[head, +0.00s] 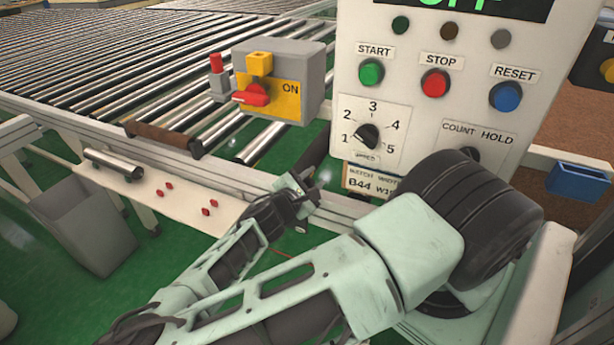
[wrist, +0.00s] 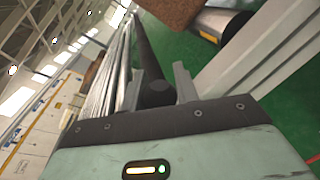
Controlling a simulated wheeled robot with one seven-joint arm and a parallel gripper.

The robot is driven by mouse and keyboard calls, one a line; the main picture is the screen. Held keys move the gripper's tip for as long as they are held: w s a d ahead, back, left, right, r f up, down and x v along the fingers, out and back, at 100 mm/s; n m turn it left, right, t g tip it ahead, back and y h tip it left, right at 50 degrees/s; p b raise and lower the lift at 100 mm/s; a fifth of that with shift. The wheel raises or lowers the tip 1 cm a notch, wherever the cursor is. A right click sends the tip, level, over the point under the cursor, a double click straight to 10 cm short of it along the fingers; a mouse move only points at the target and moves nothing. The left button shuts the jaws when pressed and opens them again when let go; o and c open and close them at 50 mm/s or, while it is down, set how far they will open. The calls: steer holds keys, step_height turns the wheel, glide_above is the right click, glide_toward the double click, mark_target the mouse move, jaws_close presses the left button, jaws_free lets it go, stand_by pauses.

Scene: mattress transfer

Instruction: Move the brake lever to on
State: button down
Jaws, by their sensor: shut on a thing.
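A dark round bar (head: 316,150), which looks like the brake lever, stands tilted below the left side of the control panel. My gripper (head: 310,188) is at the bar's near end, low in front of the conveyor rail. In the wrist view the black bar (wrist: 145,48) runs away from me, and its rounded end sits between the two fingers of my gripper (wrist: 158,92). The fingers are shut on it.
The white control panel (head: 430,25) has start, stop and reset buttons and a speed dial (head: 367,135). A grey box (head: 310,75) with a red switch (head: 252,95) and an "ON" label stands left of it. Conveyor rollers (head: 130,70) lie behind. A grey bin (head: 90,230) stands lower left.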

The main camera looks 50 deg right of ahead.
steer(key=shift+s+f, duration=0.2)
steer(key=c, duration=1.1)
jaws_free()
steer(key=shift+o, duration=0.2)
steer(key=shift+r, duration=0.1)
steer(key=shift+a, duration=0.3)
steer(key=b+v, duration=0.2)
steer(key=v, duration=1.4)
steer(key=shift+a, duration=0.4)
steer(key=shift+s, duration=0.15)
